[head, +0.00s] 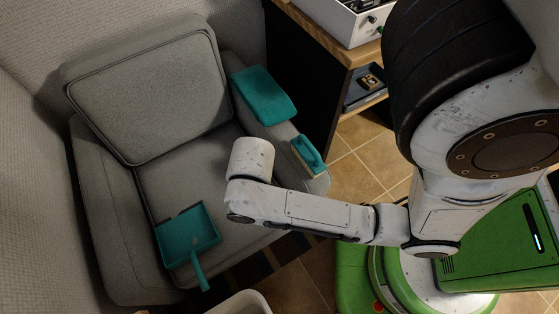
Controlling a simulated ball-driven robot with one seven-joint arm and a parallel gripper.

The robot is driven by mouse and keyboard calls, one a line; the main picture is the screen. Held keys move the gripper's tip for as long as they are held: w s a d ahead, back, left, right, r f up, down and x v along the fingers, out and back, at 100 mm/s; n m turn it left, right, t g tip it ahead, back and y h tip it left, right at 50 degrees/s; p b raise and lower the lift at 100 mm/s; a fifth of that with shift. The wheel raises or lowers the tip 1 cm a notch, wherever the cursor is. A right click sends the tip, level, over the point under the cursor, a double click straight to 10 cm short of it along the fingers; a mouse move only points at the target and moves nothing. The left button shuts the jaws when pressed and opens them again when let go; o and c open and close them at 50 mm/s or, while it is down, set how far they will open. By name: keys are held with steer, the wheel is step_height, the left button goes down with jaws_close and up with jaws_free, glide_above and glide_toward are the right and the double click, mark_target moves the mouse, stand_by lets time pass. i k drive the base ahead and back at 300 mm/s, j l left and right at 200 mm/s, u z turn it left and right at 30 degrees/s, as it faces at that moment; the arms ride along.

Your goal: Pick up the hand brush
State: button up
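The hand brush (307,154) is teal with a pale bristle edge. It lies on the front part of the armchair's right armrest (285,130). A teal dustpan (188,234) lies on the front of the armchair's seat, its handle pointing toward the bottom of the picture. My white arm reaches left across the view, in front of the armchair, and bends at a rounded joint just left of the brush. My gripper does not show, so its state and its place relative to the brush cannot be seen.
The grey armchair (150,95) stands against the walls. A teal flat-topped object (264,94) lies on the armrest behind the brush. A wooden-topped cabinet (335,48) with a white box (345,15) stands behind. Tiled floor (370,160) is bare between cabinet and arm. A pale bin rim (245,303) shows at the bottom.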

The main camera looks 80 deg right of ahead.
mark_target(305, 151)
steer(key=k+j, duration=0.2)
steer(key=k, duration=0.25)
steer(key=k+j, duration=0.15)
steer(key=k, duration=0.25)
steer(key=k+j, duration=0.2)
steer(key=k, duration=0.25)
